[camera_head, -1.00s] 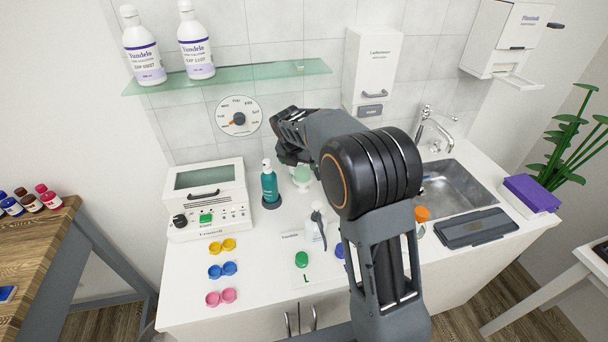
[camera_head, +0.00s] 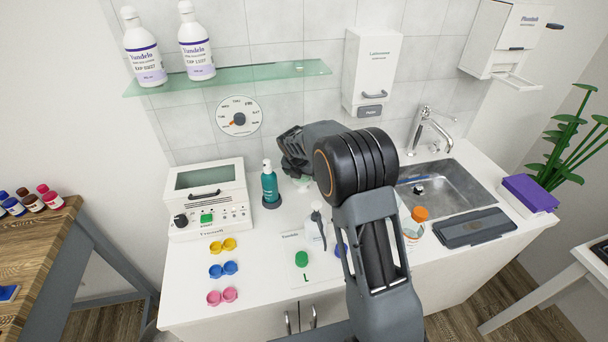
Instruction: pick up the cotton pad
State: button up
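I cannot make out a cotton pad in this view. My gripper (camera_head: 296,164) is over the back middle of the white counter (camera_head: 190,290), just right of a teal pump bottle (camera_head: 270,186). It points down above a pale green container (camera_head: 303,184), which it mostly hides. I cannot tell whether the two touch. The fingers are dark and partly hidden by my own arm, so I cannot see whether they are open or shut, or whether anything is between them.
A white steriliser-like box (camera_head: 207,200) stands at left. Yellow, blue and pink lens cases (camera_head: 222,270) lie in front. A white spray bottle (camera_head: 315,230), an orange-capped bottle (camera_head: 414,224) and a sink (camera_head: 450,188) are near my arm. A glass shelf (camera_head: 240,76) hangs above.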

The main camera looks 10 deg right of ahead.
jog(key=shift+c, duration=0.5)
jog(key=c, duration=1)
jog(key=shift+r, duration=0.1)
jog(key=shift+r, duration=0.6)
jog(key=shift+s+d+r+b, duration=0.1)
jog(key=shift+s+r+b, duration=0.3)
jog(key=shift+s+r, duration=1.75)
jog(key=shift+s+a+r+b, duration=0.1)
jog(key=shift+s+r+b, duration=0.25)
jog(key=shift+s+r, duration=1.8)
jog(key=shift+s+d+r+b, duration=0.1)
jog(key=shift+s+r+b, duration=0.3)
jog(key=shift+s+r, duration=1.75)
jog(key=shift+s+f, duration=0.55)
jog(key=shift+f, duration=0.05)
